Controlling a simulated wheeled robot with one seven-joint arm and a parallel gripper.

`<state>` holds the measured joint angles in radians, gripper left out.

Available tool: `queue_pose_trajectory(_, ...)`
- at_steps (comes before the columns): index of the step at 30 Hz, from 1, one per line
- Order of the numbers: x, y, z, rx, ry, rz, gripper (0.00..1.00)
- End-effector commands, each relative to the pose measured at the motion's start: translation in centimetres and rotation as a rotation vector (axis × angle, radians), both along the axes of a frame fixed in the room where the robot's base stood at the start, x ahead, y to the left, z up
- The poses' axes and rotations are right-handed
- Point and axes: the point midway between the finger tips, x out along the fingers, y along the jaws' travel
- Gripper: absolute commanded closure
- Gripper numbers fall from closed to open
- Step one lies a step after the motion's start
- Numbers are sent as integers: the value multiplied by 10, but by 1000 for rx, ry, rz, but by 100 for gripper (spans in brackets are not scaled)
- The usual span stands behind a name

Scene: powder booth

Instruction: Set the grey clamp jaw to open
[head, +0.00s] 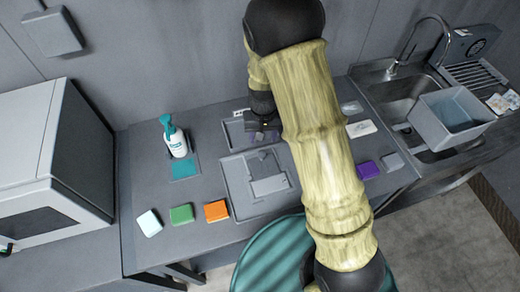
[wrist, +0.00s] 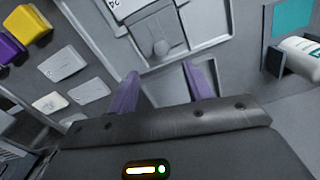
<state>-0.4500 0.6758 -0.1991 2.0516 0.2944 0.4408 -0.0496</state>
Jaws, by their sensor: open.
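A grey fixture tray (head: 235,208) lies on the middle of the bench, with a lighter grey plate (head: 270,186) in it. My gripper (head: 264,136) is beyond the tray's back edge, at a second shallow tray. In the wrist view my gripper (wrist: 163,88) is open, with two purple fingers apart and nothing between them. A small rounded grey piece (wrist: 161,47) stands beyond the fingertips, below a light plate (wrist: 125,8) with dark letters. It may be the clamp jaw; I cannot tell its setting. My arm hides part of the bench right of the fixture.
White (head: 149,222), green (head: 181,214) and orange (head: 216,211) blocks lie front left. A purple block (head: 368,170) lies right of my arm. A green round surface (head: 265,262) is in front.

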Motion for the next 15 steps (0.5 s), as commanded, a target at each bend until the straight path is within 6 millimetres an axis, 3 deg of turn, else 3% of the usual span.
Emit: queue_pose_trajectory(15, -2, 6, -72, 0, 3, 11, 50)
